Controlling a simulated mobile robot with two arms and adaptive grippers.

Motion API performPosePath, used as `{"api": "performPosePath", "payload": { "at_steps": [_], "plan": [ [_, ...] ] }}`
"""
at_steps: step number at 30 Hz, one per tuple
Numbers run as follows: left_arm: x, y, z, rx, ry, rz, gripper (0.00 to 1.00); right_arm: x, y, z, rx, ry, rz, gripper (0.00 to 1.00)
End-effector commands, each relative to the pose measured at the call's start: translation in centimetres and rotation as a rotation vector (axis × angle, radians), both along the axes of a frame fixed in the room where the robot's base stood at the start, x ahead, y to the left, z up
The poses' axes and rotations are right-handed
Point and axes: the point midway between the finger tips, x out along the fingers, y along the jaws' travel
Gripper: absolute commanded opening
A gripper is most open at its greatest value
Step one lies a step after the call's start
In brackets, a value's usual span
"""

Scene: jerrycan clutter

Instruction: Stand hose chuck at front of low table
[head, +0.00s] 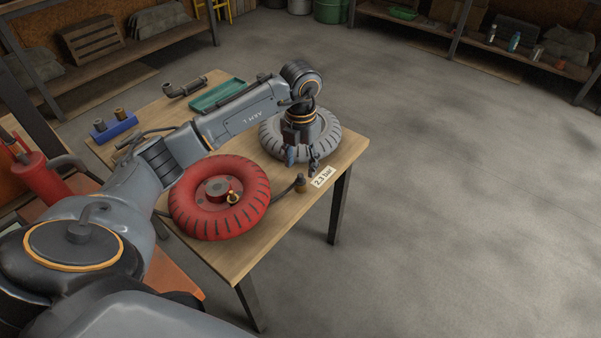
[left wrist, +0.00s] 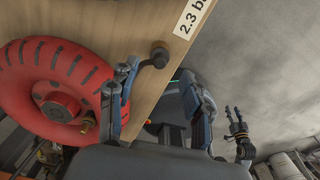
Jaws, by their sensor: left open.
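The hose chuck (head: 301,184) is a small dark piece with a brass-coloured lower part. It stands near the table's front edge beside a "2.3 bar" label, with a dark hose running from it toward the red wheel. My left gripper (head: 302,160) is open and empty just above and behind the chuck. In the left wrist view the chuck (left wrist: 159,57) shows just beyond the open fingertips, apart from the right finger; contact with the left finger is unclear. The low table (head: 243,262) is wooden. What looks like my right gripper (left wrist: 237,128) shows small in that view, its opening unclear.
A red wheel (head: 196,222) lies left of the chuck, a grey tyre (head: 337,146) behind my gripper. A green tray (head: 204,101), a pipe fitting (head: 178,91) and a blue block (head: 113,129) stand farther back. Floor right of the table is clear.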

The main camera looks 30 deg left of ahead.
Motion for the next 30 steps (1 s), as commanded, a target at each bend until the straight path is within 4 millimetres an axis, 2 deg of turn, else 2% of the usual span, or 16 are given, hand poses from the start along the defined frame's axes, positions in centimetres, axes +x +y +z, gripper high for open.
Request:
{"api": "performPosePath", "payload": {
  "at_steps": [1, 3, 10, 30],
  "plan": [
    [0.1, 0.0, 1.4, 0.001, -0.005, -0.001, 0.49, -0.3, 0.0, -0.3, 0.000, 0.004, 0.000, 0.40],
    [0.1, 0.0, 2.8, 0.001, -0.003, 0.000, 0.49, -0.6, 0.0, -0.7, 0.000, 0.008, 0.001, 0.40],
    [0.0, 0.0, 5.7, 0.001, -0.001, 0.000, 0.49, -1.3, -0.1, -1.7, 0.000, 0.014, 0.002, 0.40],
    [0.0, 0.0, 6.2, 0.001, 0.001, 0.000, 0.49, -1.5, -0.2, -1.9, -0.001, 0.015, 0.002, 0.40]
  ]
}}
